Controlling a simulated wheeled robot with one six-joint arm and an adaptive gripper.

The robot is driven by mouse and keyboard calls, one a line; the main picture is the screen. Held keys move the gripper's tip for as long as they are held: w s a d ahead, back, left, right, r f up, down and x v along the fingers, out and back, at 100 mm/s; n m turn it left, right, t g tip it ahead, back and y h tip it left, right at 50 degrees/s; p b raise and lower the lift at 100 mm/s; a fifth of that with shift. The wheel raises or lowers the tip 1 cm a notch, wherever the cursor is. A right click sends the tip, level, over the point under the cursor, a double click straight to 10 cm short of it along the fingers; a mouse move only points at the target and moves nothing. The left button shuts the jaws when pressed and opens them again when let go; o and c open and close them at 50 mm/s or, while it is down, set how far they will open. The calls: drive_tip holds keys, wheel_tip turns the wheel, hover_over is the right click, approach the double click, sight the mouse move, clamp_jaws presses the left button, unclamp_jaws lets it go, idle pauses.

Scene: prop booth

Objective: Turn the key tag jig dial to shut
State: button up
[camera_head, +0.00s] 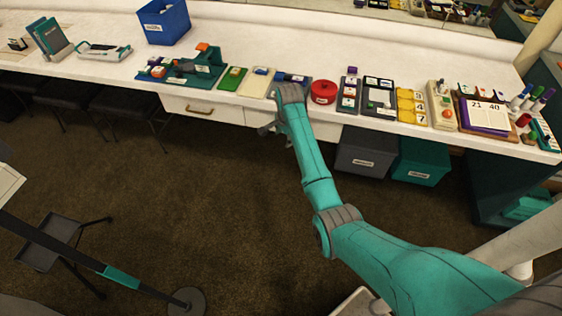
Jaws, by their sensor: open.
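A teal fixture (207,72) with an orange piece on top stands on the white counter, left of my arm. It looks like the key tag jig, but its label is too small to read. I cannot make out its dial or which way the dial is set. My gripper (268,128) is small in view at the counter's front edge, right of and nearer than the fixture. It is open, and I see nothing held in it. My wrist covers part of a blue item (294,77) behind it.
The white counter (240,40) is clear behind the row of items. A green tray (232,78), a cream tray (256,84) and a round red container (324,91) stand near my wrist. A blue bin (165,22) is behind the fixture. Dark stools (125,102) stand below left.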

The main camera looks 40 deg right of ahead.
drive_tip(key=s+a+f+n+t, duration=0.1)
drive_tip(key=s+a+f+n, duration=0.1)
drive_tip(key=s+a+f, duration=0.2)
drive_tip(key=shift+a+f+t+h, duration=0.3)
drive_tip(key=shift+f, duration=1.35)
drive_tip(key=shift+s, duration=0.15)
drive_tip(key=s+a+f+n+t, duration=0.1)
drive_tip(key=s+a+f+n, duration=0.1)
drive_tip(key=s+a+f, duration=0.3)
drive_tip(key=s+a+f+n+t, duration=0.1)
drive_tip(key=s+a+f+n, duration=0.15)
drive_tip(key=s, duration=0.45)
drive_tip(key=s+a+r+n+t, duration=0.1)
drive_tip(key=s+a+n+t, duration=0.1)
drive_tip(key=s+a, duration=0.35)
drive_tip(key=s+a+r+n+t, duration=0.1)
drive_tip(key=s+a+n, duration=0.1)
drive_tip(key=s, duration=0.6)
drive_tip(key=s+a+r+n+t, duration=0.2)
drive_tip(key=s+r+n+t, duration=0.1)
drive_tip(key=s+r, duration=0.8)
drive_tip(key=s+a+r+n+t+y, duration=0.1)
drive_tip(key=s+a+r+n+t, duration=0.2)
drive_tip(key=s+r, duration=0.8)
wheel_tip(320, 180, up, 4)
drive_tip(key=shift+s+a+r+n, duration=0.2)
drive_tip(key=shift+s+a+n, duration=0.2)
drive_tip(key=shift+n, duration=0.55)
